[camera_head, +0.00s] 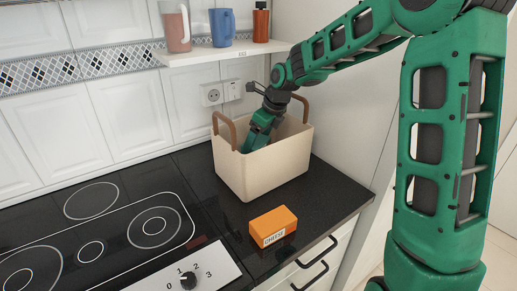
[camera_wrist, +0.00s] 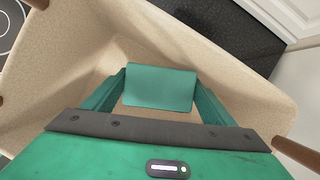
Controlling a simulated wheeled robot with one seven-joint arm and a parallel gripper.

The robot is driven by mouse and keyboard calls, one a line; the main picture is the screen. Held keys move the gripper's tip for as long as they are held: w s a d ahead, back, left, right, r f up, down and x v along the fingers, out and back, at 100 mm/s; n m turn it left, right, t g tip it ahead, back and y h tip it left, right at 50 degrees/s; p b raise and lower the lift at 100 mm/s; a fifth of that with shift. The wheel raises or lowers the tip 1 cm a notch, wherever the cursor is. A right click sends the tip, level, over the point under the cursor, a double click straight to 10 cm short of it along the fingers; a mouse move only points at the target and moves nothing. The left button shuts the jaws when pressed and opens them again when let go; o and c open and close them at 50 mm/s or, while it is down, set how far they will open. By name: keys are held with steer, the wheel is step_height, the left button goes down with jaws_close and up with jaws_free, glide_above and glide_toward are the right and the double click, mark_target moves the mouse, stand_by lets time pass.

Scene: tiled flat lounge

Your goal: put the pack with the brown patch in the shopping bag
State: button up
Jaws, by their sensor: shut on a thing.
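The shopping bag (camera_head: 262,173) is a cream, open-topped bag with two brown handles, upright on the dark counter. My gripper (camera_head: 256,138) reaches down into it from above, and its tips are hidden by the bag's front wall. In the wrist view my gripper (camera_wrist: 160,92) is shut on a teal pack (camera_wrist: 160,87) between its two green fingers. The pack is inside the bag opening, with the bag's pale inner walls (camera_wrist: 60,75) around it. I cannot make out a brown patch on the visible face, nor whether the pack touches the bag floor.
An orange box labelled cheese (camera_head: 273,226) lies on the counter in front of the bag. A black cooktop (camera_head: 120,235) is to the left.

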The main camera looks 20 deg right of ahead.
steer(key=shift+f, duration=1.05)
steer(key=shift+f, duration=0.6)
steer(key=o, duration=1.4)
steer(key=shift+c, duration=0.2)
steer(key=shift+r, duration=0.6)
steer(key=v, duration=1.2)
steer(key=shift+s, duration=0.1)
